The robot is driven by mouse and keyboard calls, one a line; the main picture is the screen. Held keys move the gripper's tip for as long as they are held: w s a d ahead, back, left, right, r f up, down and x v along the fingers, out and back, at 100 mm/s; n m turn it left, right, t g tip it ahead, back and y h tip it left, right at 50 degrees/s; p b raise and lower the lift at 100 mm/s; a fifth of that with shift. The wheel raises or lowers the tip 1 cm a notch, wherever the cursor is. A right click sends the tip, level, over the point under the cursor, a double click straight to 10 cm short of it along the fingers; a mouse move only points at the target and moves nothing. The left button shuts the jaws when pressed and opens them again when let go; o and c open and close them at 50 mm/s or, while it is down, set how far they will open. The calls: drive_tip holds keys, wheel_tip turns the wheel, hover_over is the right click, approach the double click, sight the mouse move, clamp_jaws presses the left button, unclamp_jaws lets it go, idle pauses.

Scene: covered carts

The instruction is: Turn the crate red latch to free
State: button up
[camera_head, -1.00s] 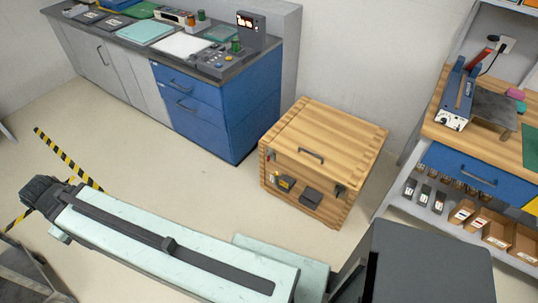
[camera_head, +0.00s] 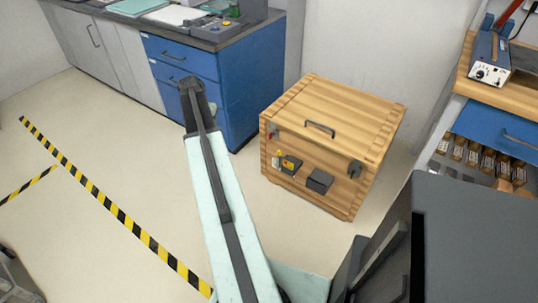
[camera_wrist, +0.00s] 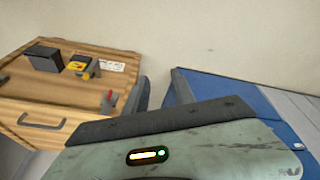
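The wooden crate (camera_head: 335,110) stands on the floor right of the blue cabinet. Its front has a small red latch (camera_head: 272,133) near the upper left corner. In the wrist view the crate (camera_wrist: 72,92) is at the left, seemingly inverted, with the red latch (camera_wrist: 110,98) near its right edge. My gripper (camera_head: 189,86) is left of the crate in the head view, apart from it. In the wrist view my gripper (camera_wrist: 161,78) shows two dark fingers with a gap and nothing between them. The latch's exact setting is too small to tell.
The blue cabinet (camera_head: 235,90) stands behind my gripper. A shelf bench (camera_head: 467,75) is at the right.

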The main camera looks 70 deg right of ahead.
sight(271, 135)
drive_tip(key=s+d+f+m+g+h+b, duration=0.1)
drive_tip(key=s+d+f+m+b, duration=0.25)
drive_tip(key=s+d, duration=0.55)
drive_tip(key=s+d+f+m+b, duration=0.2)
drive_tip(key=s+d+f, duration=0.3)
drive_tip(key=s+d, duration=0.4)
drive_tip(key=b+x, duration=0.7)
drive_tip(key=shift+f, duration=0.3)
drive_tip(key=shift+r, duration=0.1)
